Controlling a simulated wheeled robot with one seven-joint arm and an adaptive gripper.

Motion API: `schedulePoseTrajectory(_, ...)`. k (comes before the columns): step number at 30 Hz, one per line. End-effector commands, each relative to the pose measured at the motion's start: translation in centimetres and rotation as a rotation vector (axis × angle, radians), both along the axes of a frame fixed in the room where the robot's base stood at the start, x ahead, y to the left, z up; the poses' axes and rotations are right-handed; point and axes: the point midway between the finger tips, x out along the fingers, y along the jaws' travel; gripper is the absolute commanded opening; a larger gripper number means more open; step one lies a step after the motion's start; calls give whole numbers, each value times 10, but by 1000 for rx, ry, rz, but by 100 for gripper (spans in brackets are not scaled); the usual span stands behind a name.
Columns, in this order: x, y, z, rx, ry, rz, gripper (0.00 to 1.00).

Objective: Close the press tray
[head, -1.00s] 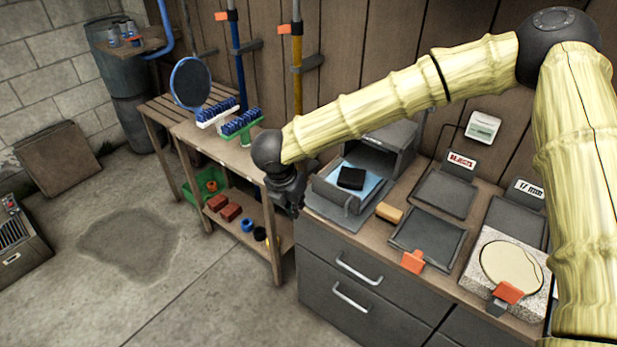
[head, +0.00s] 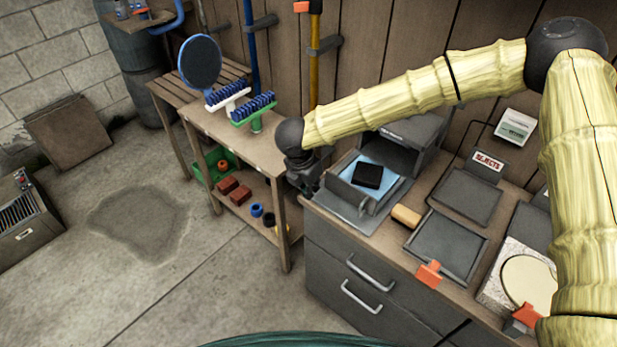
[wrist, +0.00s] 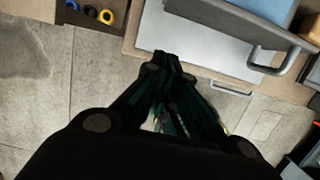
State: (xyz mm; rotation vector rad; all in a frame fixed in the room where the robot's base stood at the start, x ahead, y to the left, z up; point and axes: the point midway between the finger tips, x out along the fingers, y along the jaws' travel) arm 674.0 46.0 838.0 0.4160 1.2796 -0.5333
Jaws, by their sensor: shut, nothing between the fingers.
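The press (head: 400,150) is a dark grey box at the back of the counter. Its tray (head: 377,203) is pulled out toward the front, holding a light blue sheet (head: 399,192) and a black block (head: 367,176). In the wrist view, the tray's curved grey handle (wrist: 277,62) shows at the upper right, with part of the blue sheet (wrist: 268,10) above it. My gripper (head: 305,186) is at the counter's left end, left of the tray and apart from the handle. In the wrist view, my gripper's fingers (wrist: 166,62) are together and empty, over the grey base plate's front edge.
A tan block (head: 406,216) and a dark tray with an orange clip (head: 429,273) lie right of the press. A wooden bench (head: 240,147) with brushes stands to the left. Drawer handles (head: 370,272) stick out from the cabinet. The floor in front is open.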

Motion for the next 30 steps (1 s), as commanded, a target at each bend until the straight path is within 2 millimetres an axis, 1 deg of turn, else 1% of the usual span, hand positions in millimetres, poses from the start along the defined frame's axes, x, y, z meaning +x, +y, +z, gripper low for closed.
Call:
schedulePoseTrajectory(3, 3, -2, -18, 0, 2, 0, 0)
schedulePoseTrajectory(5, 5, -4, -25, 0, 2, 0, 0)
schedulePoseTrajectory(6, 13, -9, -21, 1, -1, -3, 0)
schedulePoseTrajectory(9, 22, -17, -22, 1, 1, -2, 0)
schedulePoseTrajectory(15, 34, -26, -23, 0, 0, 0, 0)
schedulePoseTrajectory(30, 38, -28, -23, 1, 0, 1, 0)
